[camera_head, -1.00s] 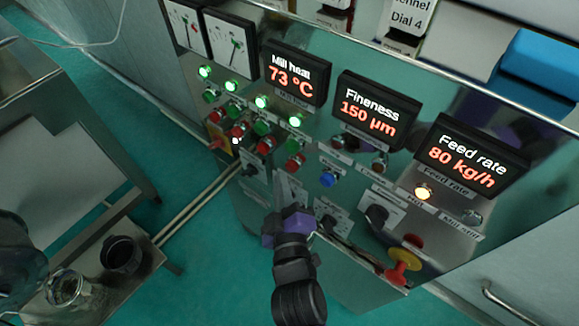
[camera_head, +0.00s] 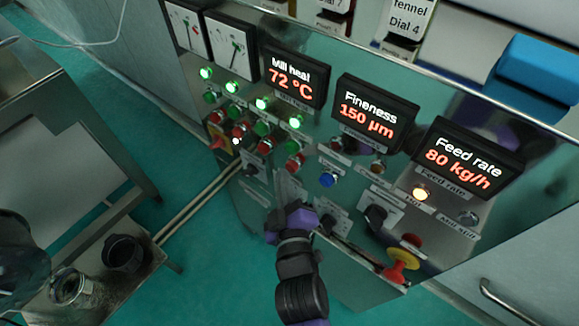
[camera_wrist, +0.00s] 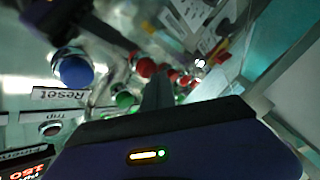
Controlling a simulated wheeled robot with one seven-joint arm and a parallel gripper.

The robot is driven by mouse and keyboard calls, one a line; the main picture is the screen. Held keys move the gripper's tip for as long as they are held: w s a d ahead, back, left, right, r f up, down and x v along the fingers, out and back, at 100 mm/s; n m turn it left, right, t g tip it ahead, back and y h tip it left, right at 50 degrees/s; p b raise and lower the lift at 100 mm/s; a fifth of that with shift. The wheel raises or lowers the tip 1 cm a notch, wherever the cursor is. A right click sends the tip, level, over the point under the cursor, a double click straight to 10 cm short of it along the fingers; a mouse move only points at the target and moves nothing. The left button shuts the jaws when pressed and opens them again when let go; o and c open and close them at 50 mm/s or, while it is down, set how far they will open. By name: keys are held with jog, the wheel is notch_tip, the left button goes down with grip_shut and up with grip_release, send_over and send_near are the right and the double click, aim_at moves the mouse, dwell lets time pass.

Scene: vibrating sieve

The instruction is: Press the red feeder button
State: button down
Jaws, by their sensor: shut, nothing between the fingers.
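Several red buttons sit in the lower row of the panel's left part. The rightmost (camera_head: 295,161) is nearest my gripper; the others include one at its left (camera_head: 265,146). The labels are too small to tell which is the feeder's. In the wrist view, a red button (camera_wrist: 145,67) shows just beyond my fingertips, with more red ones behind it. My gripper (camera_head: 283,178) is shut and empty, in front of the panel just below the rightmost red button. It also shows in the wrist view (camera_wrist: 158,82). I cannot tell whether it touches anything.
A blue Reset button (camera_head: 328,180) is to the right of my gripper. Black knobs (camera_head: 376,214) and a red emergency button on yellow (camera_head: 401,260) are further right. Another red-and-yellow stop (camera_head: 217,142) is at the left. Displays stand above; a cart (camera_head: 70,200) is at left.

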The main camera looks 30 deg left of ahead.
jog(key=shift+w+p, duration=0.55)
jog(key=shift+p, duration=0.05)
dwell(0.7)
jog(key=shift+s+b, duration=0.95)
jog(key=shift+s+a+b, duration=0.2)
jog(key=shift+s+b, duration=1.7)
jog(key=shift+s, duration=0.6)
